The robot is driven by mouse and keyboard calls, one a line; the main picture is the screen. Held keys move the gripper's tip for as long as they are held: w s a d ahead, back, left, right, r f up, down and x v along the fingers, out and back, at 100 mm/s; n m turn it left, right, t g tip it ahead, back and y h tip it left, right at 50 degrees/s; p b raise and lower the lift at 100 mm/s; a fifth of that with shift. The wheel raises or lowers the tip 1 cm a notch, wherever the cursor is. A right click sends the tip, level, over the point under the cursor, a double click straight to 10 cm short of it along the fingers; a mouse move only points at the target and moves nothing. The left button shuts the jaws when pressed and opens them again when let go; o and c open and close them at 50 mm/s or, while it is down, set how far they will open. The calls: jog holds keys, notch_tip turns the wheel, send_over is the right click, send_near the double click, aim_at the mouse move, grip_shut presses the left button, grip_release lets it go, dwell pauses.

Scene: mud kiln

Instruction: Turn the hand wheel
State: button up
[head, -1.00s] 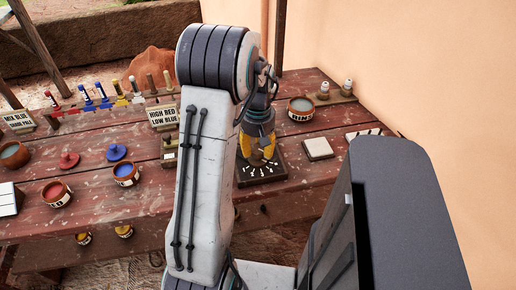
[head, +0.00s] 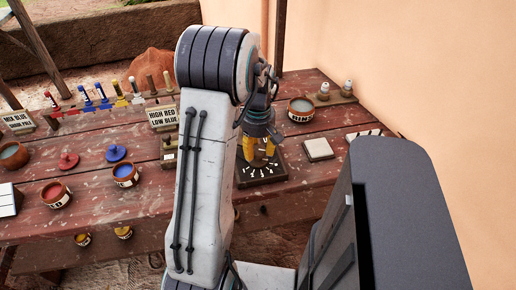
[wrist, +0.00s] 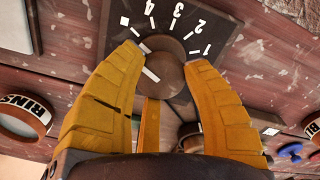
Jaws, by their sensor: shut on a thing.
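The hand wheel is a round brown knob (wrist: 172,74) with a pale line across it, on a dark square dial plate (wrist: 222,14). The plate bears white numbers and a diamond mark. The plate also shows in the head view (head: 275,174), right of my upright arm link. My gripper (wrist: 167,60) is over the plate, its yellow fingers shut on the knob from both sides. In the head view, my gripper (head: 258,157) points down and its fingers hide the knob. I cannot tell exactly which mark the pale line points at.
A rinse pot (head: 300,109) and a pale tile (head: 318,149) stand right of the plate. A sign (head: 163,117), a blue pot (head: 126,175) and a red pot (head: 56,194) stand on the left. A plaster wall (head: 420,60) bounds the right.

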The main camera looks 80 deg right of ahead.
aim_at(258, 150)
jog(key=shift+a+f, duration=0.1)
jog(key=shift+f, duration=0.05)
jog(key=o, duration=1.2)
notch_tip(258, 150, up, 12)
jog(key=shift+r, duration=0.1)
dwell(0.7)
